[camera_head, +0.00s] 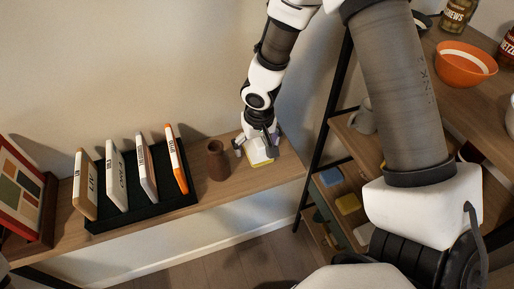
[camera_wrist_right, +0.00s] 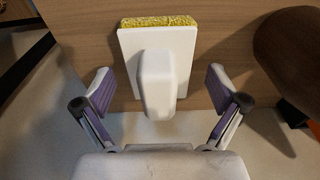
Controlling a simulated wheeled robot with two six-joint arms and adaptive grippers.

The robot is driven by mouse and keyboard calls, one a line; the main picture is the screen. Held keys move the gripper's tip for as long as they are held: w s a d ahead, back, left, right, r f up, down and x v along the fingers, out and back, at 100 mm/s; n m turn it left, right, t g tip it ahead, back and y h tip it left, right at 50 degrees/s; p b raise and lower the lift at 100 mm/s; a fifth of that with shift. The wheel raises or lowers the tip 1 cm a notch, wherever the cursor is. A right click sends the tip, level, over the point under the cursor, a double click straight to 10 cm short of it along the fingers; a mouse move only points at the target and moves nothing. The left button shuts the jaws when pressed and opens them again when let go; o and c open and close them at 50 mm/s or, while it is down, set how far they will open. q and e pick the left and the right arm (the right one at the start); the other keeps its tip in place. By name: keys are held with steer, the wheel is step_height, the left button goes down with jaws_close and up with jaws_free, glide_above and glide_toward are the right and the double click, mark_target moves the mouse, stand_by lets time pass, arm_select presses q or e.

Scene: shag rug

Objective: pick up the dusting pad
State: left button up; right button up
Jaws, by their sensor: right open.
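The dusting pad (camera_wrist_right: 157,50) has a white plate, a raised white handle and a yellow spongy layer along its far edge. It lies on the wooden shelf and also shows in the head view (camera_head: 261,158), partly hidden by my gripper. My right gripper (camera_wrist_right: 157,90) is open, with its two purple-lined fingers on either side of the handle's near end. The fingers look apart from the handle. In the head view my right gripper (camera_head: 255,147) is over the pad, pointing down. My left gripper is not in view.
A brown wooden vase (camera_head: 217,160) stands just left of the pad. Further left, a dark rack (camera_head: 140,212) holds several upright books or cases, with a framed picture (camera_head: 22,190) beyond. A shelving unit with an orange bowl (camera_head: 466,64) and jars stands at the right.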

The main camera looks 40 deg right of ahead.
steer(key=shift+s+r, duration=0.15)
steer(key=shift+s, duration=0.05)
steer(key=shift+c, duration=0.7)
steer(key=shift+s, duration=0.1)
steer(key=c, duration=1.1)
steer(key=shift+r, duration=0.15)
